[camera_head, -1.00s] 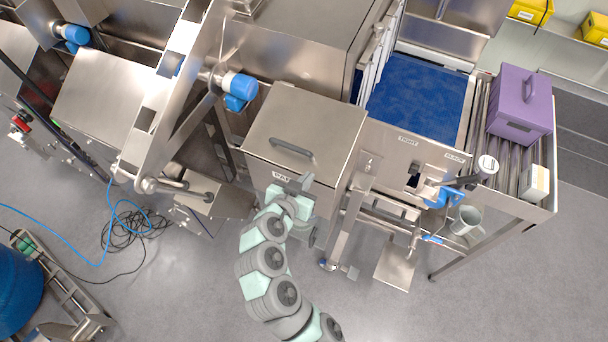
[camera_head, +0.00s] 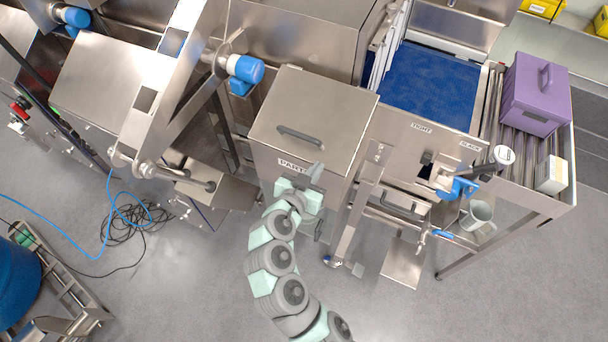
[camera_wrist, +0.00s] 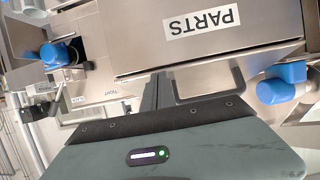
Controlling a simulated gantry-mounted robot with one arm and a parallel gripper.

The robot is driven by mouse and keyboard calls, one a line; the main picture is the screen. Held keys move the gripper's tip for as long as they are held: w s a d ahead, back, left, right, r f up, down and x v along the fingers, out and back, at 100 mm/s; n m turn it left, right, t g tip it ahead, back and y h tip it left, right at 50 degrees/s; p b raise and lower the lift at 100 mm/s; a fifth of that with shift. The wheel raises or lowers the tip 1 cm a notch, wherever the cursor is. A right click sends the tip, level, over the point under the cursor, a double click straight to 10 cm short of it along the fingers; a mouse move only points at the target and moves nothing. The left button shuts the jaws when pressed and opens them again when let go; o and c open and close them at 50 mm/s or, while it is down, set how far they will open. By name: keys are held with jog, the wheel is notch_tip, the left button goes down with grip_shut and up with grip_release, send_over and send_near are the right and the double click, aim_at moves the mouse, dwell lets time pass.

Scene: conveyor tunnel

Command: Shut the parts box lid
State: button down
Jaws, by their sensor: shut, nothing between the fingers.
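The parts box (camera_head: 270,165) is a steel box with a white PARTS label on its front. Its flat steel lid (camera_head: 320,100), with a grey bar handle (camera_head: 300,136), lies over the top and looks down; I see no clear gap at its front edge. My gripper (camera_head: 317,172) is shut and empty, just in front of the box near the right end of the label. In the wrist view the dark fingers (camera_wrist: 156,92) point at the box front, with the PARTS label (camera_wrist: 201,21) upside down beyond them. Whether the fingertips touch the box is unclear.
A blue-knobbed arm (camera_head: 243,70) stands left. The floor in front is open.

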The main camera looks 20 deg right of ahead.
jog(key=shift+f, duration=0.4)
